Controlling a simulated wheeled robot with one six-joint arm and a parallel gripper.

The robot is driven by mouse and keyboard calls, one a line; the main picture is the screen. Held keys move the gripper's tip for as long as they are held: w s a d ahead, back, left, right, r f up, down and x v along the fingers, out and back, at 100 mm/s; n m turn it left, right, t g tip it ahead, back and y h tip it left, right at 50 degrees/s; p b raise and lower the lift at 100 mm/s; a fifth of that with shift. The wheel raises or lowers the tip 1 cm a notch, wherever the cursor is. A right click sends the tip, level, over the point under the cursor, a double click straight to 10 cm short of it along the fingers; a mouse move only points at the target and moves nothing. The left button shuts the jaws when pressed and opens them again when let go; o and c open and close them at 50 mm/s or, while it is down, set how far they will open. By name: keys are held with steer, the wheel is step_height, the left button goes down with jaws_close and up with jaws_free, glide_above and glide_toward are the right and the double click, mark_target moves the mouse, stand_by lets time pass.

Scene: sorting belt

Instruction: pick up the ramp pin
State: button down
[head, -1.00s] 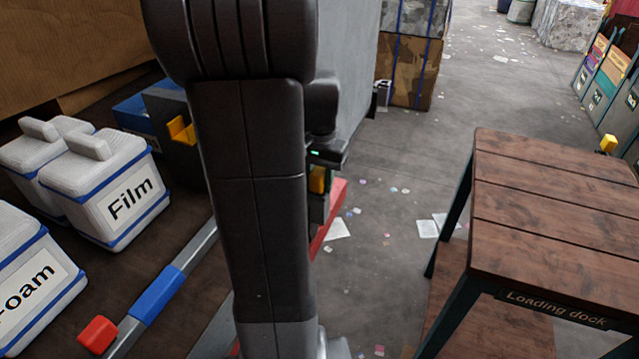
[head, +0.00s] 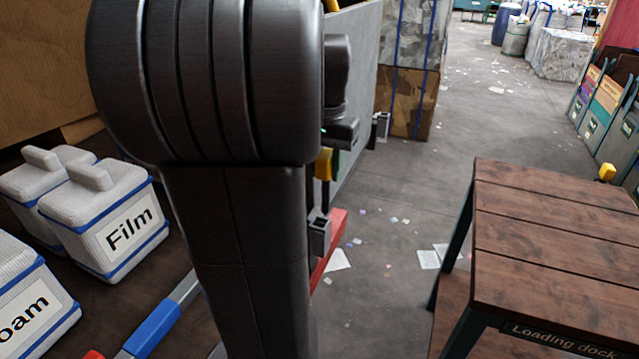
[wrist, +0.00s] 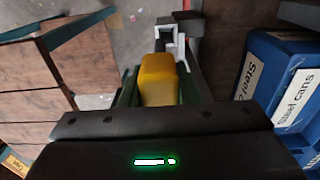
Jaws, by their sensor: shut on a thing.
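The ramp pin has a yellow grip (head: 323,165) and shows in the head view just right of my arm. A dark shaft hangs below the grip towards a grey bracket (head: 320,237) on the red-edged ramp. I cannot tell whether the shaft's tip is clear of the bracket. In the wrist view the yellow grip of the ramp pin (wrist: 158,82) sits between the fingers of my gripper (wrist: 158,90), which is shut on it. A grey bracket (wrist: 176,35) shows beyond it. My arm hides part of the ramp in the head view.
The loading dock table (head: 560,235) stands at right. Foam (head: 30,300) and Film (head: 110,220) bins stand at left. A blue Steel cans bin (wrist: 290,95) is at right in the wrist view. Open floor with paper scraps lies between the ramp and the table.

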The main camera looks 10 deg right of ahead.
steer(key=s+d+b, duration=0.2)
steer(key=s+d, duration=0.7)
steer(key=d, duration=0.5)
steer(key=shift+s, duration=0.15)
steer(key=shift+f, duration=0.1)
step_height(320, 180, up, 12)
steer(key=p, duration=1)
